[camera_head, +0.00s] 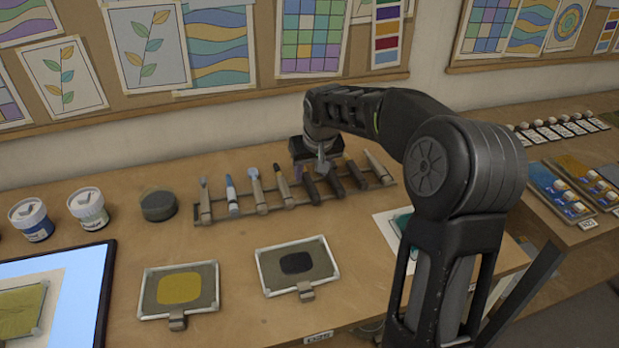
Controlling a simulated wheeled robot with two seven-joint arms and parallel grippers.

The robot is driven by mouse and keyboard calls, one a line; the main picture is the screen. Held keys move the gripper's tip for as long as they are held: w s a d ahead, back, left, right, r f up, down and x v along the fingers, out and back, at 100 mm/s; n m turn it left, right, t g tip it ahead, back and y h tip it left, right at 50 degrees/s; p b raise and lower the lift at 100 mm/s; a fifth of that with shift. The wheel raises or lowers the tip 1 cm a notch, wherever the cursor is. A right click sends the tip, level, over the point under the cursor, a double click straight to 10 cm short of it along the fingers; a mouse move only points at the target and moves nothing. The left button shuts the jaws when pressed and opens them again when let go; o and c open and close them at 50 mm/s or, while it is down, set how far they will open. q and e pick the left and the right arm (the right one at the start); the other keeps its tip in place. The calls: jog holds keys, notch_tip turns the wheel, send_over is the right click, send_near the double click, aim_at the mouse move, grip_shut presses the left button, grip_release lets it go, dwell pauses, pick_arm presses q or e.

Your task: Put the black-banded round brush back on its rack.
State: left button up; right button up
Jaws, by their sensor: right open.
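A long low rack (268,212) stands along the back of the wooden table and bears several slanted brushes. Two dark brushes (311,186) stand near its middle, partly under my right gripper. The bands are too small to tell which brush is the black-banded round one. My right gripper (322,168) is open, pointing down just above and behind the dark brushes. Its fingers are small and partly hidden by its own body, and I cannot tell whether they touch a brush. My left gripper is out of view.
A yellow paint pad (180,288) and a black paint pad (296,262) lie in front of the rack. Two white-lidded jars (89,208) and a dark round pot (158,205) stand left. A screen (75,278) fills the front left. Trays (570,190) lie on the right table.

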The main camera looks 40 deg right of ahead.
jog(key=shift+v, duration=1.9)
